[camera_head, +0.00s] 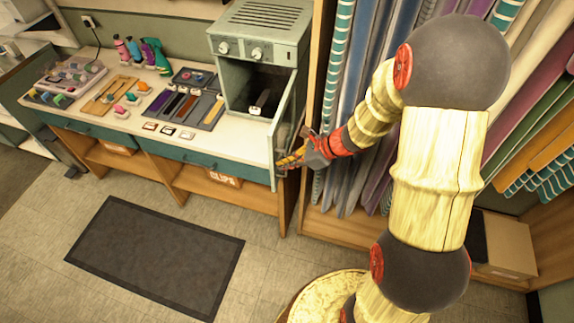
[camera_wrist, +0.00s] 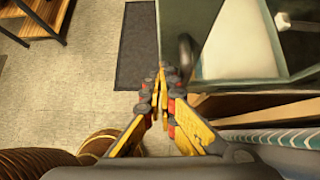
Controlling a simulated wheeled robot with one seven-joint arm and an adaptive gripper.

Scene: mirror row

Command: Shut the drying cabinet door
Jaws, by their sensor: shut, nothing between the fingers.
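The drying cabinet (camera_head: 240,46) is a grey-green box with two knobs and a slotted top, at the right end of the counter. Its door (camera_head: 285,125) stands open, swung out toward the front, and the dark inside shows with a small pale item (camera_head: 259,106) in it. My gripper (camera_head: 282,163) is shut and empty, at the door's lower part near the counter's front edge. In the wrist view the shut fingertips (camera_wrist: 163,74) are close beside a dark handle (camera_wrist: 186,52) on the grey-green door panel (camera_wrist: 175,18). I cannot tell whether they touch.
The counter (camera_head: 120,115) holds a dark tray (camera_head: 187,106), spray bottles (camera_head: 156,56) and several small items left of the cabinet. A rack of upright fabric rolls (camera_head: 350,110) stands close on the right. A dark mat (camera_head: 155,255) lies on the open floor in front.

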